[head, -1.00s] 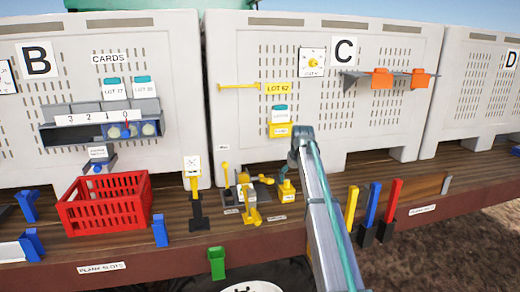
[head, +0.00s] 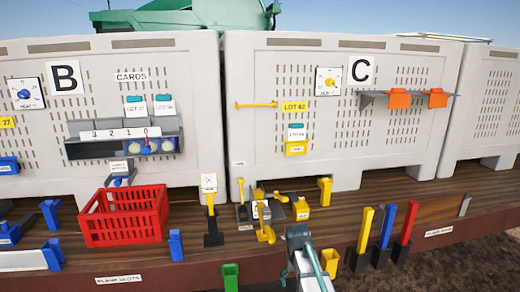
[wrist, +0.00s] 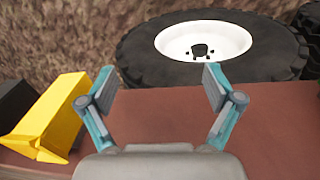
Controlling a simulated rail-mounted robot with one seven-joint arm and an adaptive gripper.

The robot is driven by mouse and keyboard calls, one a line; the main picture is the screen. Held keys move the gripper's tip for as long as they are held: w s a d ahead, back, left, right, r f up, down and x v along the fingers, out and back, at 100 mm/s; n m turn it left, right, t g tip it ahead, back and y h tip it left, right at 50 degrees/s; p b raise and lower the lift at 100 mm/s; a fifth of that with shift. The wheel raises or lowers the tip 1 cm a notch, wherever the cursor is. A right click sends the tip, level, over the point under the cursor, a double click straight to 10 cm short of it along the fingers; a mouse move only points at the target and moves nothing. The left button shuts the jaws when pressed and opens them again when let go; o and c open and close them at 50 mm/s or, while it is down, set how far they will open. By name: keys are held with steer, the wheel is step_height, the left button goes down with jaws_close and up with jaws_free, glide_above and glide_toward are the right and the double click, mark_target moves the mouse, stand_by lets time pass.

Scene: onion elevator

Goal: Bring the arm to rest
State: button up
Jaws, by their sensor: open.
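My gripper (wrist: 158,88) is open and empty in the wrist view. Its two teal fingers stand wide apart over the brown edge of the deck, with a tyre beyond them. In the head view my arm's end shows at the bottom, right of centre, in front of the deck edge; the fingertips cannot be made out there. A yellow piece (wrist: 48,118) lies to the left of the left finger in the wrist view, apart from it.
A red crate (head: 125,228) stands on the wooden deck at left. Yellow, blue and red upright posts (head: 385,228) stand at right. A green holder (head: 230,277) is at the front edge. Grey bins marked B (head: 200,75) and C (head: 425,120) stand behind.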

steer(key=s+d+f+g+b, duration=0.3)
steer(key=s+f+g, duration=0.1)
steer(key=s+f, duration=1.95)
steer(key=s+f+g, duration=0.1)
steer(key=s+f, duration=0.3)
steer(key=s, duration=0.5)
steer(key=s+f+g+b, duration=0.1)
steer(key=s+f, duration=0.4)
steer(key=s, duration=0.4)
steer(key=s+f+m+g+y+b, duration=0.1)
steer(key=s+f, duration=0.4)
steer(key=s, duration=0.4)
steer(key=shift+s+d+f, duration=0.2)
steer(key=shift+s+d, duration=0.1)
steer(key=shift+d, duration=0.05)
